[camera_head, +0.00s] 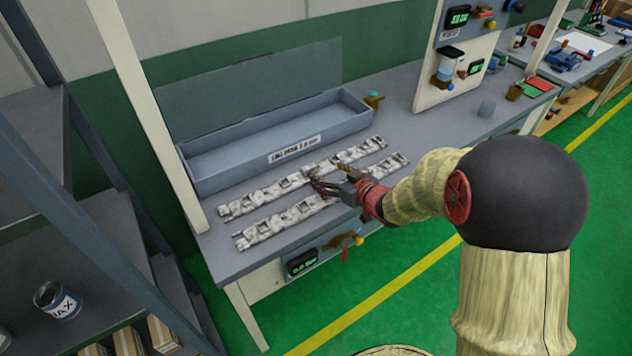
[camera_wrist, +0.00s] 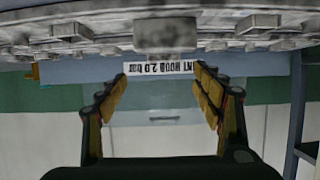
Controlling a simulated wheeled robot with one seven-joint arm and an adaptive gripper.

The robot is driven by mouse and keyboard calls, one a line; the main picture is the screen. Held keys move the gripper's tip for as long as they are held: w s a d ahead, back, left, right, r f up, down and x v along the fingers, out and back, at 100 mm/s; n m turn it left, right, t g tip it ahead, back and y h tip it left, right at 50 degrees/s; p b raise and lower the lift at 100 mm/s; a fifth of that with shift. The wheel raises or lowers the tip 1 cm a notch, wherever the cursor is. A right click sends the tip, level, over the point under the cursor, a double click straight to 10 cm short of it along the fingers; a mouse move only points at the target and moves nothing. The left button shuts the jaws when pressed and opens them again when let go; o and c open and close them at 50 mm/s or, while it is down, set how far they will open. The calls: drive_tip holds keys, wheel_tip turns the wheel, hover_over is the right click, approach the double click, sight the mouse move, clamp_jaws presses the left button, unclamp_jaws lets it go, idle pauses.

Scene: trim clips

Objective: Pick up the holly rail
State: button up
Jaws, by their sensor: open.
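Two long silvery-grey rails with notched, blocky surfaces lie side by side on the bench. The rear rail (camera_head: 265,193) lies along the front of a grey bin. The front rail (camera_head: 268,228) lies nearer the bench's front edge. I cannot tell which is the holly rail. My gripper (camera_head: 322,182) is open and low over the middle of the rails, hiding part of the front one. In the wrist view my gripper (camera_wrist: 162,82) shows both fingers apart with nothing between them. A silvery rail (camera_wrist: 90,45) fills the top of that view, beyond the fingertips.
The long grey bin (camera_head: 200,177) has a label and a raised clear panel (camera_head: 255,90) behind it. A post (camera_head: 150,120) stands at the bench's left end. A shelf with a can (camera_head: 57,300) is at lower left. Bare bench (camera_head: 430,125) lies to the right.

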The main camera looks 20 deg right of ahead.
sight(311, 165)
drive_tip(key=b+x, duration=0.1)
drive_tip(key=x, duration=0.1)
drive_tip(key=b+x, duration=0.1)
drive_tip(key=x, duration=0.1)
drive_tip(key=b+x, duration=0.1)
drive_tip(key=x, duration=0.1)
drive_tip(key=shift+a+f, duration=0.25)
drive_tip(key=shift+a, duration=0.2)
drive_tip(key=shift+w, duration=0.4)
drive_tip(key=shift+c, duration=0.4)
drive_tip(key=c, duration=1.4)
drive_tip(key=shift+c, duration=0.2)
drive_tip(key=shift+r, duration=0.15)
